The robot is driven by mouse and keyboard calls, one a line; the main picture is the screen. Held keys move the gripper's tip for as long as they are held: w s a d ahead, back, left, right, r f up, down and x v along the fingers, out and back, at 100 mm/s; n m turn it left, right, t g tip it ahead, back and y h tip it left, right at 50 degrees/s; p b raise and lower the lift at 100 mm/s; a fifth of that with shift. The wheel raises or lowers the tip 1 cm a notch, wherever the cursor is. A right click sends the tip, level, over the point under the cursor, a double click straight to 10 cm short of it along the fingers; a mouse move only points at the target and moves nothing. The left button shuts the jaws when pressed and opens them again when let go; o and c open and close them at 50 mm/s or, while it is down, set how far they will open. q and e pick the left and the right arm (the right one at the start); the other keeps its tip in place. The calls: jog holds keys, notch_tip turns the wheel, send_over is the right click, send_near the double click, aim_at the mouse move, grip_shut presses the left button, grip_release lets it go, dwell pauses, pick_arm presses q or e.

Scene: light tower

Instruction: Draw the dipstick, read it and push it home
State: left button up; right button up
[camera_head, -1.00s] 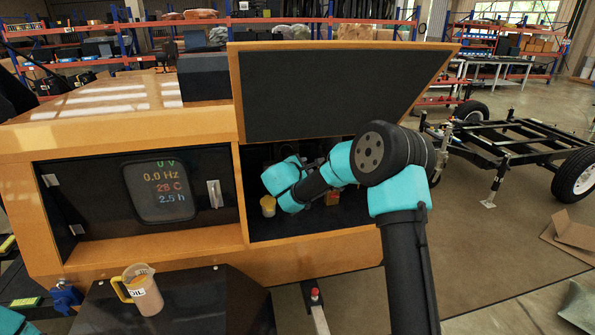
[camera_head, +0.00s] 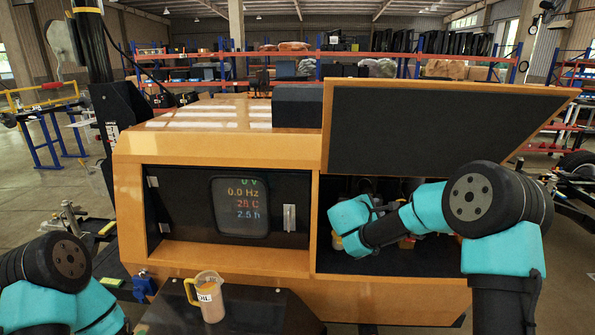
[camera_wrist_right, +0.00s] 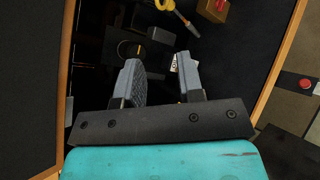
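My right arm reaches into the open engine bay (camera_head: 395,262) under the raised hatch. Its gripper is hidden by the arm in the head view. In the right wrist view, my right gripper (camera_wrist_right: 160,82) has its fingers apart with a dark gap between them. A yellow loop-shaped handle (camera_wrist_right: 165,5) with a thin stem lies beyond the fingertips at the top, apart from them; I cannot tell if it is the dipstick. A small pale piece (camera_wrist_right: 174,65) shows beside the right finger. My left arm is at the lower left in the head view; its gripper is out of view.
The raised hatch (camera_head: 435,130) hangs over the bay. An oil jug (camera_head: 209,297) stands on the black ledge. A yellow-capped part (camera_head: 337,241) sits beside my right arm. An orange frame (camera_wrist_right: 283,60) edges the bay.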

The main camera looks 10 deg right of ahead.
jog(key=s+a+f+m+g+y, duration=0.1)
jog(key=s+a+f+g+y, duration=0.15)
jog(key=s+f, duration=0.45)
jog(key=s+a+f+m+g+y, duration=0.1)
jog(key=s+a+f+g+y, duration=0.2)
jog(key=f, duration=0.8)
jog(key=s+a+f+m+g+y, duration=0.1)
jog(key=s+f+m+g+y, duration=0.2)
jog(key=s+f, duration=0.5)
jog(key=s+a+f+m+y, duration=0.3)
jog(key=s+f+m, duration=0.3)
jog(key=s, duration=0.3)
jog(key=s+a+f+m+y, duration=0.4)
jog(key=s+a+f+m, duration=0.1)
jog(key=s, duration=0.5)
notch_tip(320, 180, down, 2)
jog(key=shift+a+f+m+t, duration=0.2)
jog(key=shift+m+t, duration=0.15)
jog(key=shift+m, duration=0.45)
jog(key=shift+c, duration=0.4)
